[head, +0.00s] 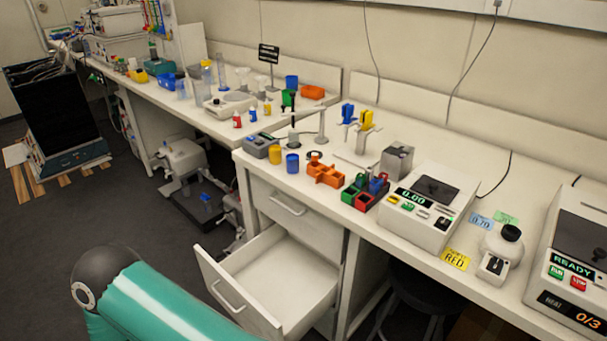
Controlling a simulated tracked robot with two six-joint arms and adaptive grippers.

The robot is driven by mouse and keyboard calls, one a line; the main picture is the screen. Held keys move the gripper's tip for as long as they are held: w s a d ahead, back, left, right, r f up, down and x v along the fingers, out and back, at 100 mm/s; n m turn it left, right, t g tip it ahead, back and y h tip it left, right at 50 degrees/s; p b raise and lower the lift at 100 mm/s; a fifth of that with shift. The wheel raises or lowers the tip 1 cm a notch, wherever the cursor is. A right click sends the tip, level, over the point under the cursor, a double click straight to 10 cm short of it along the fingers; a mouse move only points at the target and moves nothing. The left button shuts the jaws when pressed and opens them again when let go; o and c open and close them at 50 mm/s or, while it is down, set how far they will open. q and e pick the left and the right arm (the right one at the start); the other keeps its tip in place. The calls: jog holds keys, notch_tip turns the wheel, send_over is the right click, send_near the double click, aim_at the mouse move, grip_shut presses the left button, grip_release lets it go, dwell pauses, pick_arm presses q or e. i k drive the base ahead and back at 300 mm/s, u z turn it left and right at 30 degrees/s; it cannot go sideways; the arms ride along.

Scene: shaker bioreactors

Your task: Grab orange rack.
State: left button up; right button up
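An orange rack (325,174) sits on the white bench top near its front edge, left of a green rack (355,190) and a red rack (371,198). An orange piece stands up at its back left. Another orange object, perhaps a tray (312,92), lies farther back on the left bench section. Neither of my grippers is in view. Only a teal and black arm link of mine shows at the bottom left, well apart from the rack.
An open, empty-looking drawer (270,272) juts out below the rack. A yellow cup (275,155) and a blue cup (292,164) stand left of the rack. A white device (430,208) with a display stands to the right. A dark stool (415,290) is under the bench.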

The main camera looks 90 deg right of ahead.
aim_at(333, 178)
jog(key=z, duration=1.3)
jog(key=k, duration=0.5)
jog(key=z, duration=0.8)
jog(key=i, duration=0.5)
jog(key=u, duration=0.2)
jog(key=k, duration=0.5)
jog(key=z, duration=0.25)
jog(key=i, duration=0.5)
jog(key=u, duration=0.1)
